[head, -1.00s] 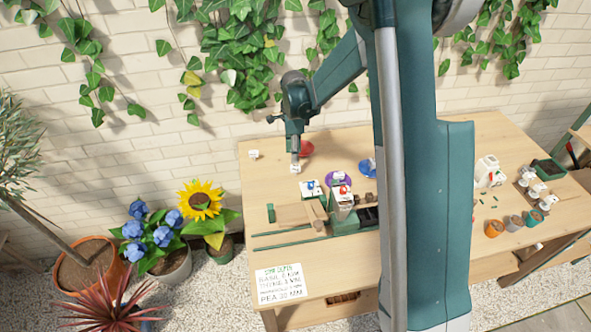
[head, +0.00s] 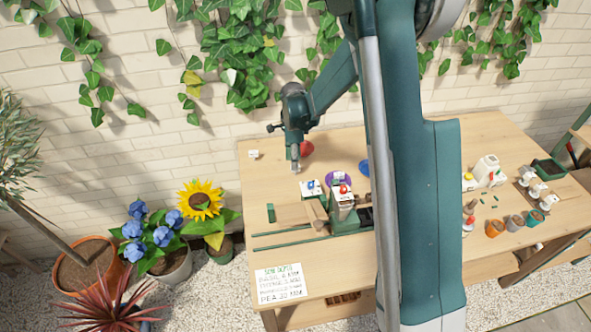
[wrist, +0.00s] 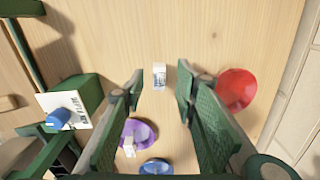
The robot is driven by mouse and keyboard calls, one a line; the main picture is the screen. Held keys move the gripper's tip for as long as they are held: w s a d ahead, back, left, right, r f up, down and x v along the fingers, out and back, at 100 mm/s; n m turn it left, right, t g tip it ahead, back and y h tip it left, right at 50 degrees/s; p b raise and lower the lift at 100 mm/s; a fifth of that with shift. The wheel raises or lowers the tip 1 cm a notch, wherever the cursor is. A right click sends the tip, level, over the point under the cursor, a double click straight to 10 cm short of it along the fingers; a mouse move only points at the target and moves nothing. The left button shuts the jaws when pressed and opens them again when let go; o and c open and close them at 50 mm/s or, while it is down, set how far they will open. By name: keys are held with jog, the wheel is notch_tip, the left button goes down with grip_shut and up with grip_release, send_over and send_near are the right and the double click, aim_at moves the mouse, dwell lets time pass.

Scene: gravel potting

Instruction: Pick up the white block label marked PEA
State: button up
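A small white block label (wrist: 159,76) with dark marks on its face stands on the table, between and just past my fingertips in the wrist view. Its lettering is too small to read. My gripper (wrist: 160,71) is open, with one finger on each side of the block and a gap on both sides. In the head view my gripper (head: 295,163) points down over the back left of the table, low above this block, mostly hiding it. Another white block (head: 254,154) stands further left; its marking is unreadable.
A red dish (wrist: 236,88) lies close by my right finger. A purple dish (wrist: 145,132) holding a white block and a blue dish (wrist: 155,167) lie below. A green station (head: 345,226) and a written card (head: 280,283) are nearer the front. The table left of my gripper is mostly clear.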

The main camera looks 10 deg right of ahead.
jog(key=shift+f, duration=1.85)
jog(key=c, duration=0.8)
